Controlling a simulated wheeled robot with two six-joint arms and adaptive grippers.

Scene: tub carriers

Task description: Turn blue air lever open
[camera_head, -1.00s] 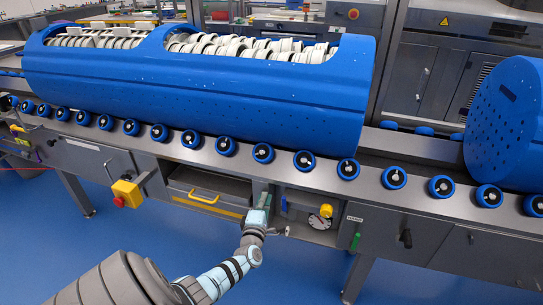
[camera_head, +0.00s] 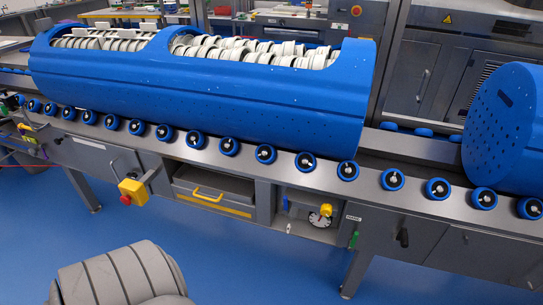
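The small blue lever (camera_head: 285,203) stands upright at the left side of an open recess in the front of the conveyor bench. It looks vertical, but it is too small to tell its exact setting. A round white gauge (camera_head: 318,221) and a yellow knob (camera_head: 326,210) sit to its right in the same recess. A small pale piece hangs just below the lever; I cannot tell what it is. Neither of my grippers is in view. Only a grey link of my own arm shows at the bottom left.
A large blue perforated tub (camera_head: 200,105) full of white parts lies on the bench, with blue rollers along its front edge. A drawer with a yellow handle (camera_head: 207,194) is left of the recess. A yellow box with a red button (camera_head: 131,191) juts out further left. Blue floor in front is clear.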

